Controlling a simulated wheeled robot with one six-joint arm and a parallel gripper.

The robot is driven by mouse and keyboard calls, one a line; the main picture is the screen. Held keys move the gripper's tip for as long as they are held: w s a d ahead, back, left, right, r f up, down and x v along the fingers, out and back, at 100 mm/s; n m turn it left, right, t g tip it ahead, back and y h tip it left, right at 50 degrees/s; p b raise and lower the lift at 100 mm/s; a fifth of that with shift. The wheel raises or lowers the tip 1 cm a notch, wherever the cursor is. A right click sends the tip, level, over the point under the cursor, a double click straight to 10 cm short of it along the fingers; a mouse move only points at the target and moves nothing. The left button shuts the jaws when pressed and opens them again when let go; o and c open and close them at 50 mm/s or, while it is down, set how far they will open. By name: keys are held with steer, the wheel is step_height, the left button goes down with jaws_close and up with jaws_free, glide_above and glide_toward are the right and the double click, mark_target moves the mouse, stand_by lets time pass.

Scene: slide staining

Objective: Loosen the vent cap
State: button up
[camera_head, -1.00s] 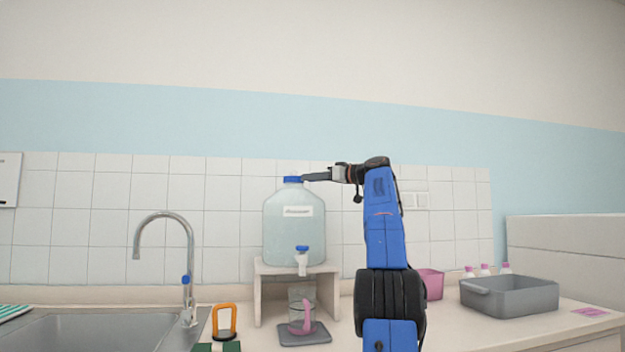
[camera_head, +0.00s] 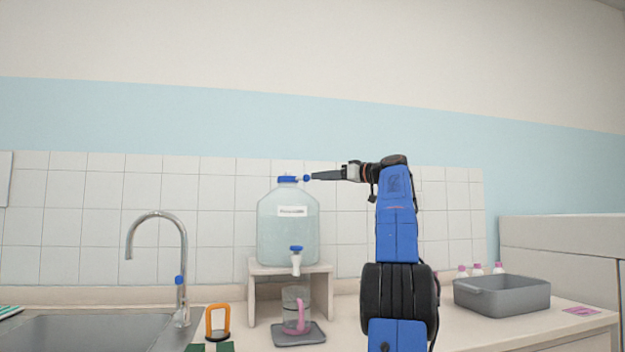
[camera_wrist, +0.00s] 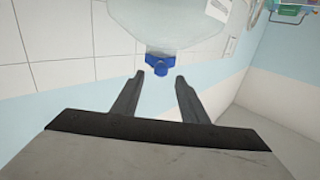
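A large clear carboy (camera_head: 288,235) with a white label stands on a small stand (camera_head: 255,290) on the counter. Its blue top cap (camera_head: 287,179) is on the neck, and a small blue knob (camera_head: 306,178), likely the vent cap, shows on the gripper side of it. In the wrist view the blue cap (camera_wrist: 158,57) shows with the knob (camera_wrist: 160,71) in front. My gripper (camera_wrist: 160,77) is open and empty, one finger on each side of the knob in the picture. In the head view my gripper (camera_head: 313,175) points left, its tips just right of the knob.
A beaker (camera_head: 295,308) with a pink item stands on a grey pad under the blue-handled spigot (camera_head: 296,258). A tap (camera_head: 183,265) and sink are at left. A grey bin (camera_head: 502,296) and several pink-capped bottles are at right. The tiled wall is behind.

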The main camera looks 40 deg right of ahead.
steer(key=v, duration=1)
stand_by(0.3)
steer(key=w+a+f+m+g, duration=0.1)
steer(key=w+a+f+g, duration=0.15)
steer(key=a+f, duration=0.5)
steer(key=w+a+f+m+g, duration=0.1)
steer(key=w+a+f+m, duration=0.2)
steer(key=a, duration=0.8)
steer(key=w+a+f+g, duration=0.2)
steer(key=a+f, duration=0.5)
steer(key=a, duration=0.3)
steer(key=s+a+f+g, duration=0.3)
steer(key=s+a+f, duration=0.2)
steer(key=a+f, duration=0.8)
steer(key=s+a+f+g+h, duration=0.1)
steer(key=s+a+f, duration=0.3)
steer(key=s+f, duration=0.4)
steer(key=s+a+f+g+h, duration=0.1)
steer(key=s+a+f+h, duration=0.1)
steer(key=s+f, duration=0.7)
steer(key=s+a+f+n+g+h, duration=0.1)
steer(key=s+a+f+g, duration=0.1)
steer(key=s+a+f, duration=0.3)
steer(key=s+f, duration=0.4)
steer(key=f, duration=0.6)
steer(key=shift+a+f, duration=0.35)
